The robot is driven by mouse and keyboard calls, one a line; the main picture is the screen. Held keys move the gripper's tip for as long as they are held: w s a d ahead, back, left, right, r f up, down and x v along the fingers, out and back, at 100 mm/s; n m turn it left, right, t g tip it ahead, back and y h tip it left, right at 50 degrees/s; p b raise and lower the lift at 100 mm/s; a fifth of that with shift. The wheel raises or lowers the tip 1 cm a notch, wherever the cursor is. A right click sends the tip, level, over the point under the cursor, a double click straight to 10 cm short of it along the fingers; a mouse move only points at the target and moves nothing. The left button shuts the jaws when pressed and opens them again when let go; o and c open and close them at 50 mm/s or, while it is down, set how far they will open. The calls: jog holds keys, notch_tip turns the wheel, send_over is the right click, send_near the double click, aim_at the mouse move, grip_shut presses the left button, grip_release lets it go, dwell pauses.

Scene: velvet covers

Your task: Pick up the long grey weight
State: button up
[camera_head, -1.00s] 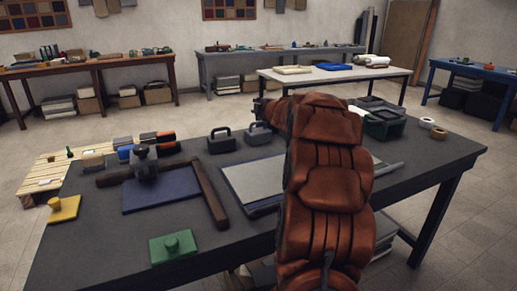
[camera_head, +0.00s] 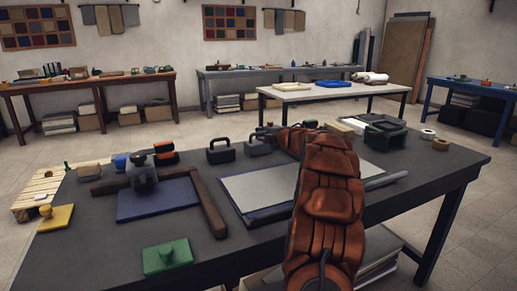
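Two weights with top handles stand on the dark work table (camera_head: 90,235), toward its far edge. One is a near-black block weight (camera_head: 221,154); the other is a grey weight (camera_head: 258,146) to its right. A long slim grey bar (camera_head: 385,181) lies to the right of the pale board; I cannot tell whether it is a weight. My brown padded arm reaches over the table. My gripper (camera_head: 268,130) is at its far end, just behind the grey weight in the picture. It is small, dark and mostly hidden by the arm, so its fingers cannot be made out.
A blue mat (camera_head: 160,203) lies in a brown wooden L-shaped frame (camera_head: 208,205). A dark green crate (camera_head: 385,135) and tape rolls (camera_head: 440,144) stand at the right.

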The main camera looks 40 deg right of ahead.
aim_at(259, 133)
jog(key=shift+x, duration=1.05)
jog(key=shift+w+f, duration=0.1)
jog(key=shift+w, duration=0.4)
grip_shut()
